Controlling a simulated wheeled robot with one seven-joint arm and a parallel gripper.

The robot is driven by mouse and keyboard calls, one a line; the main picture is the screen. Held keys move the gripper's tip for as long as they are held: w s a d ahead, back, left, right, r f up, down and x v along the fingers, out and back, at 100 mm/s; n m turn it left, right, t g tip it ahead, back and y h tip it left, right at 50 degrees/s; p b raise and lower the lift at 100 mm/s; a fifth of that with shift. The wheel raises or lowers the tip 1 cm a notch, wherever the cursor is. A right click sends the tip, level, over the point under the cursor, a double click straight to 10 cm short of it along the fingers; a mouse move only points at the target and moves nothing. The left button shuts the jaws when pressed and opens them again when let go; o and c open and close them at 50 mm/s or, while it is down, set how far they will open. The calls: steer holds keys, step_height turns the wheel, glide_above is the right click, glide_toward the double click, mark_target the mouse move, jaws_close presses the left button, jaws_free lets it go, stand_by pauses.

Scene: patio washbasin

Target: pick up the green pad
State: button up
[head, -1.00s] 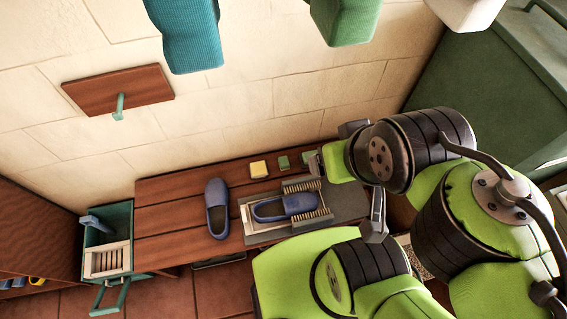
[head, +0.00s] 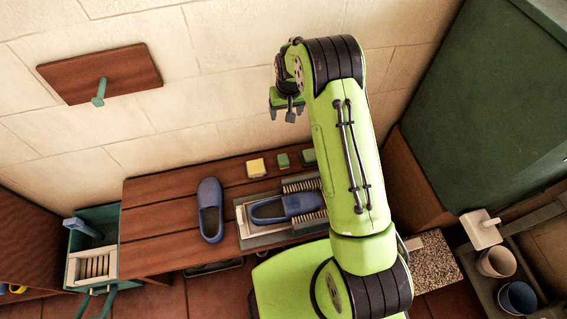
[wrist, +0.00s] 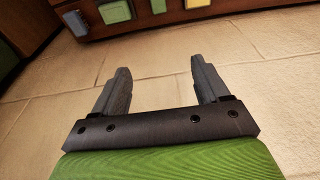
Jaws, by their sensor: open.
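Two green blocks lie in a row at the back of the wooden bench: a smaller one (head: 283,160) beside a yellow block, and a larger one (head: 308,157) to its right, close to my arm's outline. I cannot tell which is the green pad. In the wrist view, two green blocks, a larger one (wrist: 115,12) and a smaller one (wrist: 158,6), show at the top edge, partly cut off. My gripper (head: 283,108) is raised in front of the wall, above and apart from the blocks. In the wrist view its fingers (wrist: 160,68) are spread, with nothing between them.
The yellow block (head: 256,167) and a grey-blue block (wrist: 75,22) flank the green ones. Blue shoes (head: 210,210) and brushes (head: 302,185) occupy the bench (head: 150,222). A wall-mounted wooden board with a peg (head: 99,75) is at left. Cups (head: 497,262) stand at lower right.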

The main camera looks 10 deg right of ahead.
steer(key=b, duration=0.5)
glide_toward(284, 159)
steer(key=shift+g, duration=0.4)
steer(key=f, duration=0.2)
steer(key=w+f, duration=0.1)
steer(key=f, duration=0.2)
steer(key=shift+w, duration=0.2)
steer(key=f+b, duration=0.1)
steer(key=f, duration=0.2)
steer(key=f+b, duration=0.1)
steer(key=f, duration=0.1)
steer(key=shift+w+a+f+b, duration=0.1)
steer(key=shift+w+f+b, duration=0.2)
steer(key=shift+w, duration=0.1)
steer(key=shift+r, duration=0.15)
steer(key=c, duration=1.1)
step_height(284, 159, up, 10)
steer(key=p, duration=0.4)
steer(key=shift+c, duration=0.3)
steer(key=o, duration=0.5)
steer(key=shift+c, duration=1.4)
